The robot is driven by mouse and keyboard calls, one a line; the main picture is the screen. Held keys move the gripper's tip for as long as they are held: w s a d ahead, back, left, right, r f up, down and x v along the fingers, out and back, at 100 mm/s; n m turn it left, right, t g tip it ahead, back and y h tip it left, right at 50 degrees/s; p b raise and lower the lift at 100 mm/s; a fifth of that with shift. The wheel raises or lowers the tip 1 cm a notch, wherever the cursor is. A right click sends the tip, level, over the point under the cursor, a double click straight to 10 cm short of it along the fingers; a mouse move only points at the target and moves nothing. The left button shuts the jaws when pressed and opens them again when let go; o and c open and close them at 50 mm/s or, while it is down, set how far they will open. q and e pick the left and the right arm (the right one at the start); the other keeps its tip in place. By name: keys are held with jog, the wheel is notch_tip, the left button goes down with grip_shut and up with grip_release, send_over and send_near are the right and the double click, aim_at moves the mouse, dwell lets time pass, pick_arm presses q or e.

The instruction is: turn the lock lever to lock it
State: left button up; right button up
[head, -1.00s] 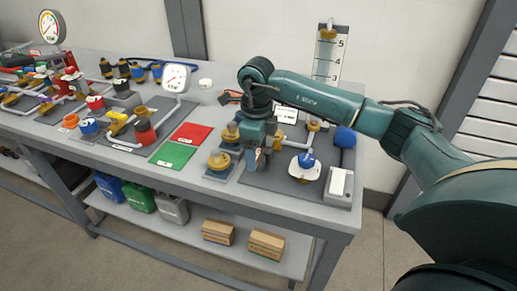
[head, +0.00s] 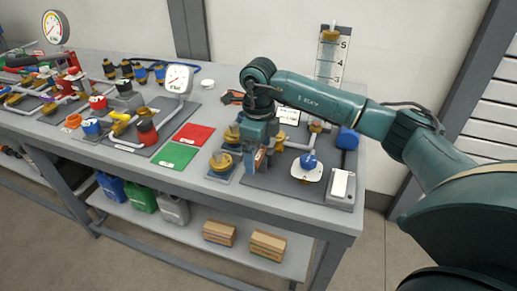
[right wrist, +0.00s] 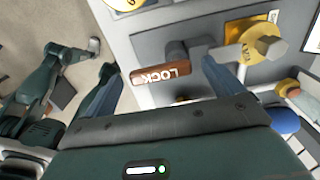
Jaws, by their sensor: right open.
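The lock lever (right wrist: 160,84) is a reddish-brown bar with white LOCK lettering on a grey mount in the right wrist view. In the head view only a small brownish part of it (head: 260,157) shows beside my fingers. My right gripper (right wrist: 160,68) is open, with one finger on each side of the lever. A gap shows between the lever and the left finger; the right finger is close to the lever's other end, and I cannot tell whether it touches. In the head view my right gripper (head: 255,156) points down over the bench and hides most of the lever. My left gripper is not in view.
A yellow valve handle (right wrist: 262,46) is close to the right finger. A blue knob on a white plate (head: 308,167) and a white switch box (head: 341,188) stand right of my gripper. A brass-yellow valve (head: 222,162) stands left. Red (head: 193,134) and green (head: 174,155) mats lie flat farther left.

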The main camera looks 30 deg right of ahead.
aim_at(258, 155)
notch_tip(258, 155, up, 13)
jog(key=shift+b, duration=0.4)
jog(key=shift+a, duration=0.1)
dwell(0.5)
